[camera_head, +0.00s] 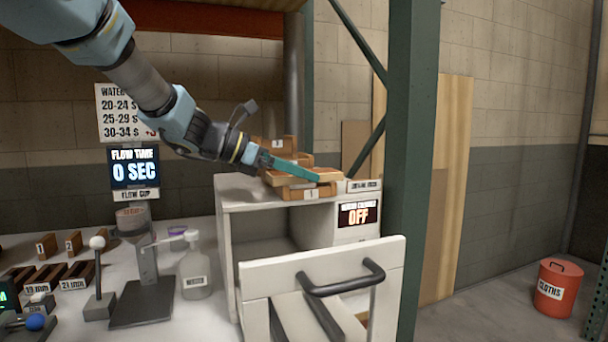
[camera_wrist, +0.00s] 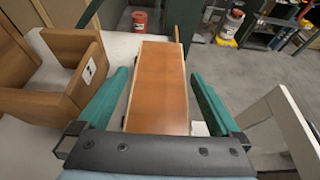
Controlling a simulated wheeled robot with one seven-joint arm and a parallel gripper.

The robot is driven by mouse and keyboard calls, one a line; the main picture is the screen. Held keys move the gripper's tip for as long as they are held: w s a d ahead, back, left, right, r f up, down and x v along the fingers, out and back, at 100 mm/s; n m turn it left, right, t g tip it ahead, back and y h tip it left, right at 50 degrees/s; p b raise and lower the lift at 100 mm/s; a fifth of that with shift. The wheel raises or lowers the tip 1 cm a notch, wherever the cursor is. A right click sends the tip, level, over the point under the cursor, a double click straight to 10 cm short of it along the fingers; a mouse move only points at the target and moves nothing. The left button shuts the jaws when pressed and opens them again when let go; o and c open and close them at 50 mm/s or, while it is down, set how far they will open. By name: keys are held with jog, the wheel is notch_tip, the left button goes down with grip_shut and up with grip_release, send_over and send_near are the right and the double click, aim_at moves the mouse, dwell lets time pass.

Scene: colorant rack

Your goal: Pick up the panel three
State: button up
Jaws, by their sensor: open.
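A flat wooden panel (camera_wrist: 160,85) with an orange-brown face and pale edges lies between the two teal fingers of my gripper (camera_wrist: 160,76) in the wrist view. The fingers are open, one along each long side, with a visible gap on the right. No number shows on this panel's face. In the head view my gripper (camera_head: 318,178) is low over wooden pieces on top of the white cabinet. The light-edged panel (camera_head: 272,179) there is partly hidden by the finger. I cannot confirm from a label that it is panel three.
A wooden holder (camera_wrist: 72,45) with a white label stands left of the panel in the wrist view. The cabinet (camera_head: 225,196) has a pulled-out drawer front (camera_head: 262,285) below. A green post (camera_head: 408,130) rises just right. A bench with a pump bottle (camera_head: 196,272) lies left.

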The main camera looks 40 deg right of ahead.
jog(key=c, duration=1.3)
